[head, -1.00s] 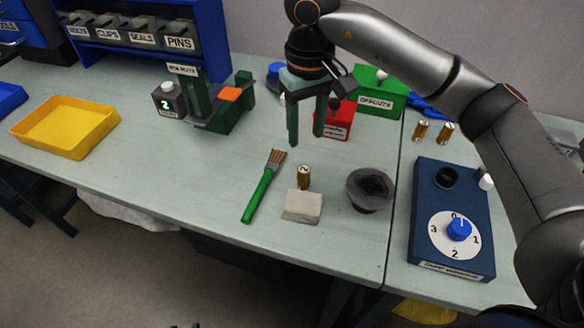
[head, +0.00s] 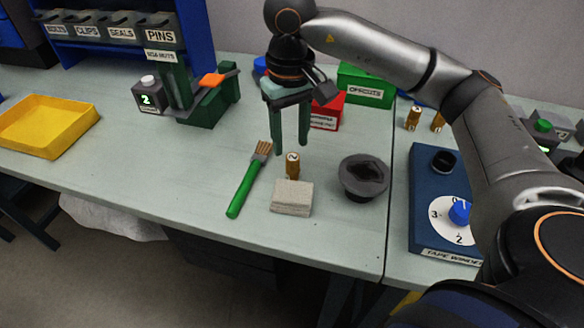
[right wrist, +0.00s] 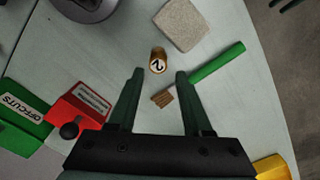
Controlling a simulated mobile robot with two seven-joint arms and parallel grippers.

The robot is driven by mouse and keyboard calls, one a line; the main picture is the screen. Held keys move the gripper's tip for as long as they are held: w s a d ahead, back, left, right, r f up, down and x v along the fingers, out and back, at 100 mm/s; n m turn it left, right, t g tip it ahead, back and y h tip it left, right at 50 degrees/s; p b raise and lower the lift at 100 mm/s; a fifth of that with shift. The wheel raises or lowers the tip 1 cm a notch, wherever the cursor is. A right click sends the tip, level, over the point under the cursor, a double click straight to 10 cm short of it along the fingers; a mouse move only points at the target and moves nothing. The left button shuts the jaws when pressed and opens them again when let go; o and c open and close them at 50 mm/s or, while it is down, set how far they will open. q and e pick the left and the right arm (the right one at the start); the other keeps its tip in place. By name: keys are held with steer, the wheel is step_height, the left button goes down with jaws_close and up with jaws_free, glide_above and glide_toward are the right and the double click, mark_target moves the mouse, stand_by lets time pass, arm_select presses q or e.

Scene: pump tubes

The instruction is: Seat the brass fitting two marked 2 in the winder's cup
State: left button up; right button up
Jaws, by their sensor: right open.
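The brass fitting marked 2 (head: 292,166) stands upright on the table behind a pale grey block. It also shows in the right wrist view (right wrist: 158,60), beyond my fingertips and between their lines. My right gripper (head: 291,150) is open and empty above the table, with its fingers pointing down close behind the fitting. The right wrist view shows both fingers (right wrist: 159,72) apart with nothing between them. The blue winder (head: 430,200) stands at the right, with its dark round cup (head: 445,161) at the back and a blue knob on a numbered dial. My left gripper is not in view.
A green-handled brush (head: 246,184) lies left of the fitting, and the pale block (head: 292,198) is in front. A dark grey bowl (head: 363,176) stands between fitting and winder. Two brass fittings (head: 425,119) stand behind the winder. Red and green boxes (head: 364,88) stand behind.

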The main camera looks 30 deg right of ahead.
mark_target(293, 157)
step_height(293, 157, down, 5)
steer(key=shift+s+d+f, duration=0.15)
steer(key=shift+f, duration=0.05)
jaws_close()
stand_by(0.5)
